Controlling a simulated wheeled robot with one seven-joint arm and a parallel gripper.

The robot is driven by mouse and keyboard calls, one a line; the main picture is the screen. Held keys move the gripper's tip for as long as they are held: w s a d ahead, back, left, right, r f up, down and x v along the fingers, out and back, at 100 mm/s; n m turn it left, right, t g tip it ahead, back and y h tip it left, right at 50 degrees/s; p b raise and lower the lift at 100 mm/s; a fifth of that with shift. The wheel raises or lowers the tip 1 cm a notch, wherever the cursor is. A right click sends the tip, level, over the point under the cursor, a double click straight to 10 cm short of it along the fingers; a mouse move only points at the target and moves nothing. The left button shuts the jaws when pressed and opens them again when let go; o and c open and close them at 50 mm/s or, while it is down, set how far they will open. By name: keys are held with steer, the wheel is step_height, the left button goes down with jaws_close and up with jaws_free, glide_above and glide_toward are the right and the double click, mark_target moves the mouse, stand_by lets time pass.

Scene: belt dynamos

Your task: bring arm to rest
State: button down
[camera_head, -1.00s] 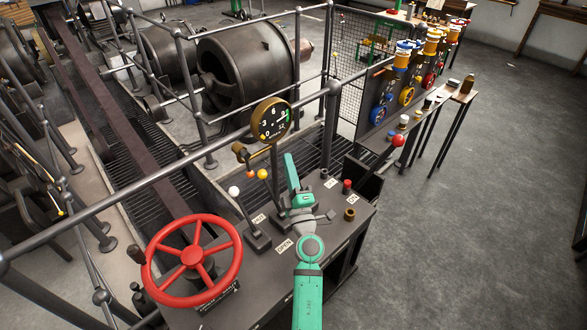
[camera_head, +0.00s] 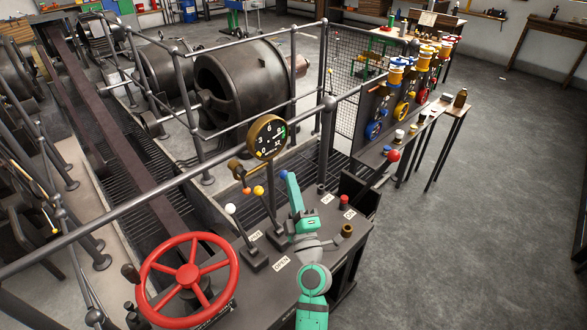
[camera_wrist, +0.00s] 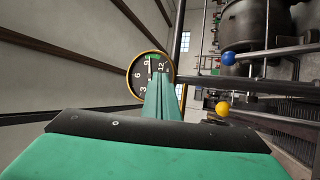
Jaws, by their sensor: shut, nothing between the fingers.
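My green gripper (camera_head: 292,190) is above the dark control desk (camera_head: 330,238), pointing away from me. Its fingers are together with nothing between them. In the wrist view the closed fingers (camera_wrist: 160,98) stand in front of the round dial gauge (camera_wrist: 140,76). A blue lever knob (camera_head: 283,175) shows right by the fingertips in the head view; in the wrist view it (camera_wrist: 229,58) is apart, to the right. A yellow knob (camera_head: 258,190) is left of the gripper.
The red handwheel (camera_head: 188,267) is at the desk's left. The grey railing (camera_head: 160,184) crosses behind. Open floor (camera_head: 490,220) lies to the right.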

steer(key=s+a+f+m+g+h, duration=0.1)
steer(key=s+f+m+h, duration=0.1)
steer(key=s+f+m, duration=0.65)
steer(key=s+a+f+m+h, duration=0.1)
steer(key=s+f, duration=0.4)
steer(key=s, duration=0.8)
steer(key=s+d+f+m+g+h, duration=0.1)
steer(key=s+m, duration=0.3)
steer(key=s, duration=0.9)
steer(key=s+d+f+m+g+h, duration=0.2)
steer(key=s+d+f+m+g, duration=0.1)
steer(key=s, duration=1.1)
steer(key=shift+d+m+g, duration=0.4)
steer(key=shift+m+g, duration=0.2)
steer(key=shift+m, duration=0.45)
